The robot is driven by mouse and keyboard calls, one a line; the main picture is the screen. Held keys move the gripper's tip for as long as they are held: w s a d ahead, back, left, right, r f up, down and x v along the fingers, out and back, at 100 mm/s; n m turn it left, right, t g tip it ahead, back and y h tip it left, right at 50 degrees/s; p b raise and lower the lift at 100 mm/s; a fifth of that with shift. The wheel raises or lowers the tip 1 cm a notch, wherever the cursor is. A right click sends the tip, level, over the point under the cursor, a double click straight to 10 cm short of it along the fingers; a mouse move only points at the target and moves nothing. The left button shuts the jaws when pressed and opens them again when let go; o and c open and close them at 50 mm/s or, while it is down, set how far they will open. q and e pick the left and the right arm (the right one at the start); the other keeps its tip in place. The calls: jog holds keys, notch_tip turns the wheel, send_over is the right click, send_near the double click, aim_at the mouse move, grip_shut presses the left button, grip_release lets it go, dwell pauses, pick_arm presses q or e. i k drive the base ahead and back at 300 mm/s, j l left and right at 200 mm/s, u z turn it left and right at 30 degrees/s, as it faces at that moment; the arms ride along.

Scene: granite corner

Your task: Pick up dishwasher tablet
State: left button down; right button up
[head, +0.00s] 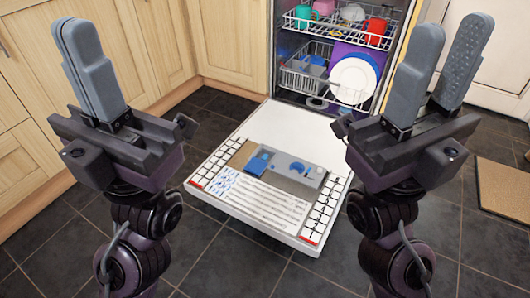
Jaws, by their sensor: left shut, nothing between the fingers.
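The open dishwasher door (270,205) lies flat in the middle of the head view. A grey dispenser panel (290,178) is set in it, with a blue rectangular patch at its left and a blue round part further right. I cannot tell whether either is the dishwasher tablet; no separate tablet is clear. My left gripper (74,30) is raised at the left, fingers together and empty. My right gripper (447,42) is raised at the right, fingers apart with nothing between them. Both are well away from the dispenser.
The dishwasher's upper rack (309,27) holds cups and bowls, including a red mug (376,32). The lower rack (302,78) holds plates and a grey basket. Wooden cupboards (150,45) line the left. A brown mat (502,190) lies on the dark tiled floor at right.

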aim_at(265, 157)
jog(key=i+j+z, duration=0.2)
jog(key=i+j, duration=0.2)
jog(key=j, duration=0.25)
jog(key=i+j+z, duration=0.15)
jog(key=j, duration=0.2)
jog(key=i+j+z, duration=0.1)
jog(key=i+j, duration=0.15)
jog(key=j, duration=0.15)
jog(key=i+j+z, duration=0.1)
jog(key=j, duration=0.3)
jog(key=i+j+z, duration=0.1)
jog(key=j, duration=0.3)
jog(key=i+j+z, duration=0.1)
jog(key=i+j, duration=0.15)
jog(key=j, duration=0.15)
jog(key=i+j+z, duration=0.15)
jog(key=j, duration=0.25)
